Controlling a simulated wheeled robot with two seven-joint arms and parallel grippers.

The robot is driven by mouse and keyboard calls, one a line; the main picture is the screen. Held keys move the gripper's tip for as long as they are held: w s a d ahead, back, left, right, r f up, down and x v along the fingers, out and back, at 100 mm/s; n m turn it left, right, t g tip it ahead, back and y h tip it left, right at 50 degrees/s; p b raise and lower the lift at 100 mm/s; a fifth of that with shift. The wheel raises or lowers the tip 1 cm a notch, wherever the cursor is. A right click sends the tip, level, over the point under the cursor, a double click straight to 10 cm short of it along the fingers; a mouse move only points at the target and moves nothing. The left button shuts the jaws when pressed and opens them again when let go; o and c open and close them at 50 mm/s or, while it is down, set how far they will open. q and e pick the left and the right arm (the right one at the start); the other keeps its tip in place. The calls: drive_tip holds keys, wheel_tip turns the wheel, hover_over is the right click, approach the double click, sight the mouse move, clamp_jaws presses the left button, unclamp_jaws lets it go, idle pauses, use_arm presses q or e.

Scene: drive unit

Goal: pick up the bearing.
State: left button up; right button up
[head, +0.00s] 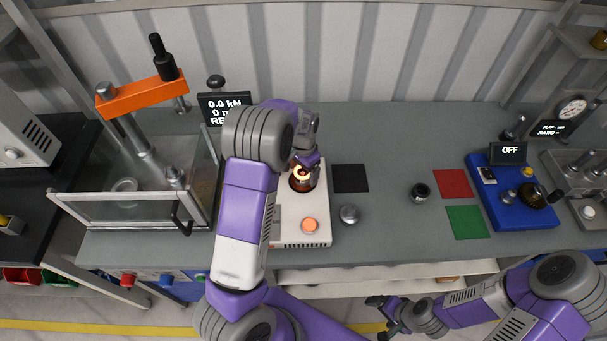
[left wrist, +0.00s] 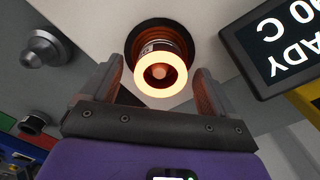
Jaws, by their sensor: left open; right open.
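The bearing (head: 302,174) is a bright glowing ring in a round dark recess on top of a white heater unit (head: 316,232). In the left wrist view the bearing (left wrist: 160,75) shows a pinkish-brown centre, with a darker cylinder behind it. My left gripper (head: 307,162) is open above the heater. In the left wrist view its two fingers (left wrist: 158,82) appear on either side of the ring, with gaps visible; I cannot tell the remaining depth. My right gripper (head: 384,314) is open and empty in front of the bench, low at the bottom.
A silver knobbed part (head: 348,214) and a dark ring-shaped part (head: 420,191) stand on the grey bench. Black (head: 350,178), red (head: 453,184) and green (head: 467,222) squares lie there. An orange-armed press (head: 142,97) stands left, a blue unit (head: 515,205) right. A display (left wrist: 280,45) is near my left gripper.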

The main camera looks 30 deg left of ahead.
use_arm(q)
drive_tip(key=shift+f, duration=0.85)
drive_tip(key=shift+c, duration=0.4)
drive_tip(key=c, duration=1)
drive_tip(key=shift+w+r, duration=0.1)
drive_tip(key=shift+r, duration=0.05)
